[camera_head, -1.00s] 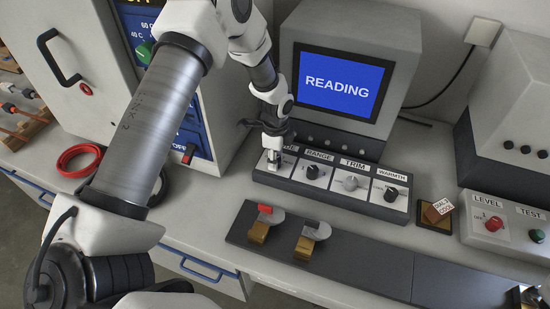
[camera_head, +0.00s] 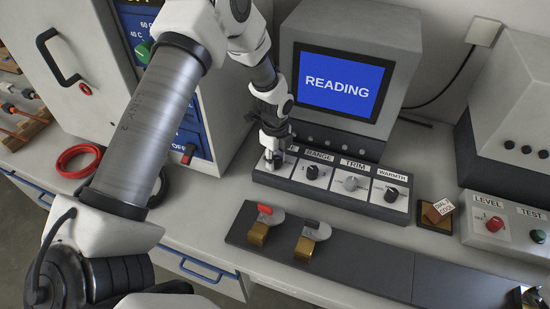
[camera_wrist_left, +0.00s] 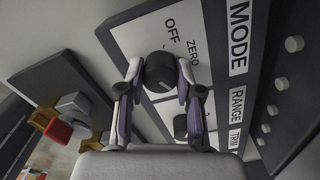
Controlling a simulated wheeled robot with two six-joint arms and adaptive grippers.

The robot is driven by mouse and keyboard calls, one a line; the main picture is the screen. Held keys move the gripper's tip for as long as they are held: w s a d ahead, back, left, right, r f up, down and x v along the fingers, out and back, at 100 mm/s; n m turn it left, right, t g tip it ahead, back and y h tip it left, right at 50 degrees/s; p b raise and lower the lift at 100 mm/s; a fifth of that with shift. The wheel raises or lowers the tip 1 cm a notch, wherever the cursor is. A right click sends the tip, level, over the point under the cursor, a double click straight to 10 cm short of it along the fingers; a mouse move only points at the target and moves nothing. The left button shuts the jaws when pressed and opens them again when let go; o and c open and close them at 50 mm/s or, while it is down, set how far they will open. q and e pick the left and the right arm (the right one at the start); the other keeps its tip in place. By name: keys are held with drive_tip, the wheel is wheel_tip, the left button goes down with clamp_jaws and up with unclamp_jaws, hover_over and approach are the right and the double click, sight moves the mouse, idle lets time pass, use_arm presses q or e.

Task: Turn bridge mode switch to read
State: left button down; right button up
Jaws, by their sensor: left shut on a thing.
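The bridge (camera_head: 345,178) is a dark-edged box with a row of knobs labelled RANGE, TRIM and WARMTH. Its leftmost label is partly hidden by my left gripper in the head view; in the left wrist view it reads MODE. The mode switch (camera_wrist_left: 160,72) is a round black knob, with OFF and ZERO printed beside it. My left gripper (camera_head: 273,157) points down over this knob, and its two fingers are shut on the knob's sides. The screen (camera_head: 341,81) reads READING.
Two clamps with brass feet (camera_head: 258,234) sit on a dark plate in front of the bridge. A box with LEVEL and TEST buttons (camera_head: 494,224) stands at the right. A tall cabinet (camera_head: 90,95) is behind my left arm. Red cable coil (camera_head: 79,159) lies left.

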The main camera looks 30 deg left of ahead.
sight(276, 159)
use_arm(q)
drive_tip(key=shift+s+f, duration=0.2)
drive_tip(key=shift+s, duration=0.05)
drive_tip(key=c, duration=0.8)
unclamp_jaws()
drive_tip(key=shift+d, duration=0.1)
drive_tip(key=shift+o, duration=0.2)
drive_tip(key=shift+w, duration=0.15)
drive_tip(key=shift+r, duration=0.1)
wheel_tip(276, 159, up, 12)
drive_tip(key=shift+w, duration=0.1)
